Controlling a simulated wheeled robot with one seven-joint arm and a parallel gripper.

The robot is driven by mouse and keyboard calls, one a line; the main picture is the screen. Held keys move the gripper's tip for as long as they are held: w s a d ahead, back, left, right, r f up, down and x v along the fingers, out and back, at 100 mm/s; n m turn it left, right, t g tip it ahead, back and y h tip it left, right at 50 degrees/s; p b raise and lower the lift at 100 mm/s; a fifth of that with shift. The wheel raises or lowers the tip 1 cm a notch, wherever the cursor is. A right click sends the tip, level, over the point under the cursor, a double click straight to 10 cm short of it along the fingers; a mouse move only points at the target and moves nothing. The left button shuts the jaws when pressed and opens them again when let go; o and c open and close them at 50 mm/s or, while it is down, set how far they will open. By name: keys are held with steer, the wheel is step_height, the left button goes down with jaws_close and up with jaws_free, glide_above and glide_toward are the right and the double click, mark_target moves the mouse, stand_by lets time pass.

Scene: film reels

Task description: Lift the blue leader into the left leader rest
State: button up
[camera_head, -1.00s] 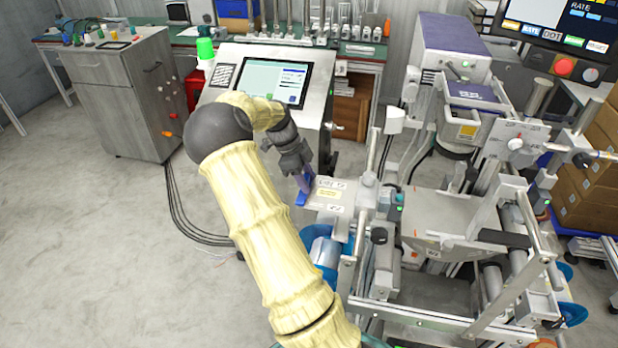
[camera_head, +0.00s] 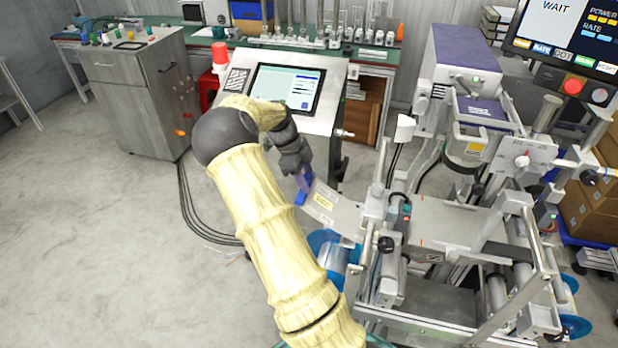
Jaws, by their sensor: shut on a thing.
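My gripper (camera_head: 303,182) points down at the left end of the film machine. It is shut on the blue leader (camera_head: 301,198), of which a small blue piece shows just below the fingers. The fingers are small and partly hidden by my wrist. A pale plate (camera_head: 345,216) with a yellow label lies right beside the blue leader and slopes down to the right. I cannot tell whether the leader touches it, or which part is the left leader rest.
Blue-rimmed reels (camera_head: 325,240) sit low at the machine's left. Metal posts and rollers (camera_head: 388,245) stand close right of my gripper. A console with a screen (camera_head: 287,87) stands behind, with a red lamp (camera_head: 219,52). The monitor (camera_head: 565,35) reads WAIT.

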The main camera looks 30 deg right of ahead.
steer(key=shift+w+a+r+p, duration=0.25)
steer(key=shift+w+p, duration=0.05)
stand_by(0.4)
steer(key=w+a+r+p, duration=0.3)
steer(key=w+p, duration=0.1)
steer(key=p, duration=0.1)
steer(key=shift+a+r+p, duration=0.25)
steer(key=shift+r+p, duration=0.1)
steer(key=shift+p, duration=0.05)
stand_by(0.9)
steer(key=shift+d, duration=0.1)
stand_by(0.3)
steer(key=s+d+f+b, duration=0.3)
steer(key=s+d+b, duration=0.1)
steer(key=s+d, duration=0.3)
steer(key=shift+s+f, duration=0.4)
steer(key=shift+s, duration=0.4)
stand_by(1.8)
steer(key=shift+d, duration=0.15)
